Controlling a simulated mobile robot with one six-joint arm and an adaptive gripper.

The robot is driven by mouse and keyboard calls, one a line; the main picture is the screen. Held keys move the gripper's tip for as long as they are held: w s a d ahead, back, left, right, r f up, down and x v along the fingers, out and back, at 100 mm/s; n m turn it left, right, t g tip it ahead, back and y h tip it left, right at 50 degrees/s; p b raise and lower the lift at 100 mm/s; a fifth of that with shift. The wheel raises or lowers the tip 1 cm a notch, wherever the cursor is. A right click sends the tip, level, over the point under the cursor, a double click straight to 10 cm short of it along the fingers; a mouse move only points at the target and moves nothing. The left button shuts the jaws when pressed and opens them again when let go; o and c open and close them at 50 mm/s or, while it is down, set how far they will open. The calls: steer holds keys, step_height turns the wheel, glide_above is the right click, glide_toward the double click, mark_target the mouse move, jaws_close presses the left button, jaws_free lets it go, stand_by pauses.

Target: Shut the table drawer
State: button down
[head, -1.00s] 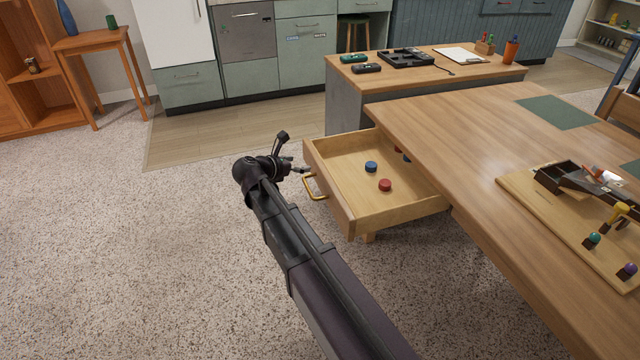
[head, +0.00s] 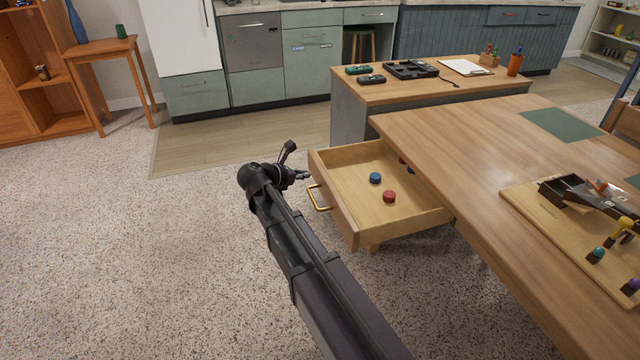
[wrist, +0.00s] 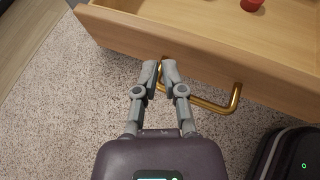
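The table drawer (head: 350,212) hangs pulled out from the left side of the wooden table (head: 470,150). It holds a blue disc (head: 375,178), a red disc (head: 389,196) and others partly hidden under the tabletop. Its brass handle (head: 318,199) is on the front panel and also shows in the wrist view (wrist: 236,97). My gripper (head: 307,175) is at the drawer front, by the far end of the handle. In the wrist view, the fingers of my gripper (wrist: 160,70) are brought together, with brass just visible between them. I cannot tell whether they grip the handle.
A lower side table (head: 350,110) with dark devices, a clipboard and a pen cup stands behind the drawer. A board with a mechanism (head: 560,225) lies on the table at right. The speckled carpet (head: 170,260) left of the drawer is clear.

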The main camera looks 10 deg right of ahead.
steer(key=s+a+r+m+g+y+p, duration=0.1)
steer(key=a+r+m+g+y+p, duration=0.1)
steer(key=a+p, duration=0.5)
steer(key=r+m+g+p, duration=0.1)
steer(key=m+g, duration=0.1)
steer(key=g, duration=0.1)
steer(key=shift+s+r+m+g, duration=0.2)
steer(key=shift+r+m+g, duration=0.1)
steer(key=shift+m+g, duration=0.1)
steer(key=shift+f, duration=0.1)
steer(key=b, duration=0.4)
glide_toward(323, 185)
steer(key=a+f, duration=0.2)
steer(key=d+f+b, duration=0.1)
steer(key=d+b, duration=0.1)
steer(key=d, duration=0.1)
steer(key=d+f+b, duration=0.1)
steer(key=d, duration=0.1)
steer(key=shift+f, duration=0.35)
steer(key=shift+w+d, duration=0.15)
steer(key=shift+d, duration=0.75)
